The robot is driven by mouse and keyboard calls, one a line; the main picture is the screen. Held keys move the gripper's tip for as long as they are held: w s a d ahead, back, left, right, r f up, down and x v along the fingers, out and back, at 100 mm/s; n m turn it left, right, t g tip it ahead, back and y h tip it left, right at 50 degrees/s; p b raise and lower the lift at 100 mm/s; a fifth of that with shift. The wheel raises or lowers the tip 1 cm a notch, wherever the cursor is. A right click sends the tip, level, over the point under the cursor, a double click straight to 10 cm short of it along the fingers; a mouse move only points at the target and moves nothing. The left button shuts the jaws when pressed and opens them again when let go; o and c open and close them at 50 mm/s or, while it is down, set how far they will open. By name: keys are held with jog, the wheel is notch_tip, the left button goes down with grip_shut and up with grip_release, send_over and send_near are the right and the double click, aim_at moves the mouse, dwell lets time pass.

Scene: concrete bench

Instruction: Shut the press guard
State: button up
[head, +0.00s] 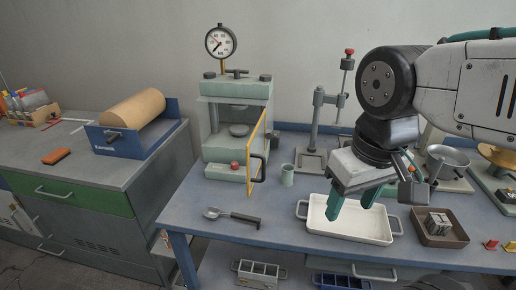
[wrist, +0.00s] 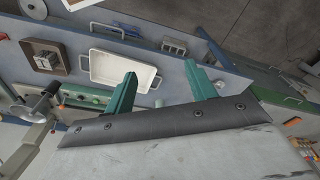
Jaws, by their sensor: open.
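The press (head: 237,95) is a pale green frame with a round dial gauge on top, standing at the back left of the blue bench. Its guard (head: 249,170) is a yellow-framed panel with a dark handle (head: 259,168). The guard stands swung open at the press's right side, its edge toward the front, so the press's front opening shows. My gripper (head: 352,204) is open and empty above the white tray, to the right of the guard and apart from it. In the wrist view its two green fingers (wrist: 160,74) are spread; I cannot make out the guard there.
A green cup (head: 287,175) stands just right of the guard. A scoop (head: 232,216) lies in front of the press. The white tray (head: 318,223) is below my gripper, with a brown tray (head: 430,238) to its right. A grey stand (head: 315,130) rises behind the cup.

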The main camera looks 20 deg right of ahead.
jog(key=shift+d+f, duration=0.1)
jog(key=shift+d, duration=0.1)
jog(key=c, duration=0.5)
jog(key=shift+w+d+f+m+g, duration=0.7)
jog(key=shift+w+d+m, duration=0.1)
jog(key=shift+d, duration=0.1)
grip_shut()
jog(key=w+d+f+m+t+y, duration=0.1)
jog(key=w+d+m+t+y, duration=0.2)
jog(key=w+m, duration=0.7)
jog(key=w+d+f+m+y, duration=0.1)
jog(key=w+d+m+y, duration=0.35)
jog(key=w+m, duration=0.6)
jog(key=w+a+f, duration=0.4)
jog(key=a+f, duration=0.3)
jog(key=a, duration=0.4)
jog(key=shift+w+a+y, duration=0.15)
jog(key=shift+y, duration=0.3)
